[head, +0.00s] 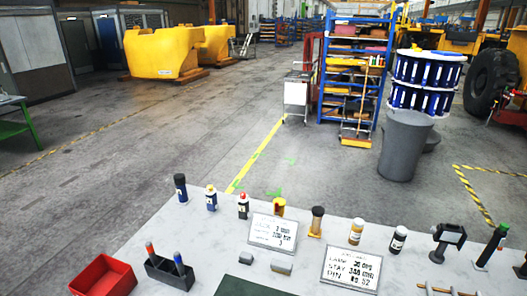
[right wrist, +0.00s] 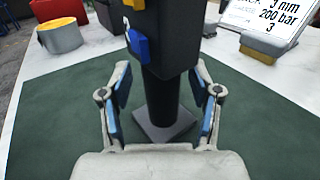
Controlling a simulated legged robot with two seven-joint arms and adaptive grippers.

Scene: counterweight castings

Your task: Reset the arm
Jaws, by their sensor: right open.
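My right gripper (right wrist: 165,90) is open in the right wrist view, low over a dark green mat (right wrist: 60,130). A dark upright post (right wrist: 160,85) with a square foot (right wrist: 165,125) stands on the mat beyond and between the spread fingers. Its wider upper part carries a blue piece (right wrist: 138,45) and runs out of the top of the picture. No contact with the fingers shows. In the head view neither gripper shows, and only the mat's far edge (head: 245,288) is visible at the bottom.
On the pale table (head: 200,240) are a red bin (head: 102,276), a black holder (head: 170,272), two printed signs (head: 272,232) (head: 352,266) and a back row of several small bottles (head: 356,232). A grey bin (head: 404,145) stands on the floor behind. Open floor lies at left.

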